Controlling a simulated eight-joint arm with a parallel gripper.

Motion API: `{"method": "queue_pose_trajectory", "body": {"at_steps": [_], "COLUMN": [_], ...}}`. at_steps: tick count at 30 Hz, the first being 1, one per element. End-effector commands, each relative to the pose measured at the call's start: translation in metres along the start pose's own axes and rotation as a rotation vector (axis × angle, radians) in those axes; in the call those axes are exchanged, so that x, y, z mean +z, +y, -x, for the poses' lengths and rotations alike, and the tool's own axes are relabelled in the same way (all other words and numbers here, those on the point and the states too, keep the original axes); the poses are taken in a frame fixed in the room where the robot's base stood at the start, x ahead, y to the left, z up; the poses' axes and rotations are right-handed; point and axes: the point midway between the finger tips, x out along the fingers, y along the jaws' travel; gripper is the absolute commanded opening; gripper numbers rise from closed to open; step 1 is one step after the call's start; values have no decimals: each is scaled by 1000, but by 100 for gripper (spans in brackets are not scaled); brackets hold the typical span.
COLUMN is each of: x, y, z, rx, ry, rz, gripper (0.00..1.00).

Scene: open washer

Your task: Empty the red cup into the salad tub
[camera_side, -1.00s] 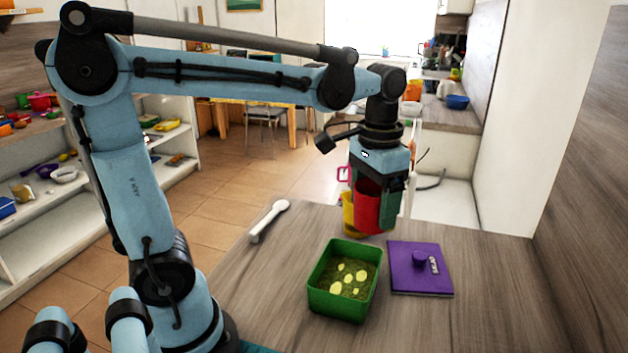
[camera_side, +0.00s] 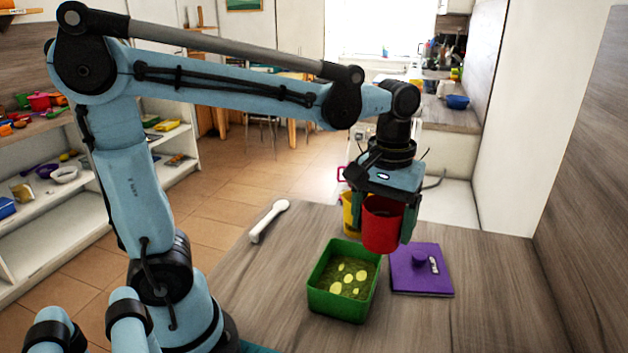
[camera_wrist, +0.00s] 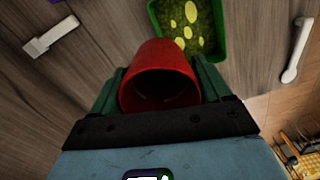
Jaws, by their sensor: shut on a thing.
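The red cup (camera_side: 382,226) is held upright, or nearly so, between the green fingers of my gripper (camera_side: 384,222). It is above the counter, behind and to the right of the salad tub in the side view. The wrist view looks into the cup (camera_wrist: 162,75), with a finger of my gripper (camera_wrist: 160,92) on each side; its inside is dark and I cannot tell what it holds. The salad tub (camera_side: 316,288) is green and open, with green contents and pale yellow slices. In the wrist view the tub (camera_wrist: 221,30) lies just beyond the cup.
A purple lid (camera_side: 420,280) with a knob lies right of the tub. A white utensil (camera_side: 268,220) lies at the counter's left edge. A yellow cup (camera_side: 350,212) stands partly hidden behind the red cup. The counter's front right is clear.

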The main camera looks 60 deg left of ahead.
Motion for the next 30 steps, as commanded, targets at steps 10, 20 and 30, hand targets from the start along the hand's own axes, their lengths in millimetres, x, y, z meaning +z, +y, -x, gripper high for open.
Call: {"method": "queue_pose_trajectory", "body": {"at_steps": [10, 20, 30], "x": [21, 37, 37], "y": [21, 35, 30], "z": [-16, -26, -27], "rx": [-2, -4, 24], "ry": [-1, -1, -42], "rz": [527, 927, 1029], "gripper": [43, 43, 43]}}
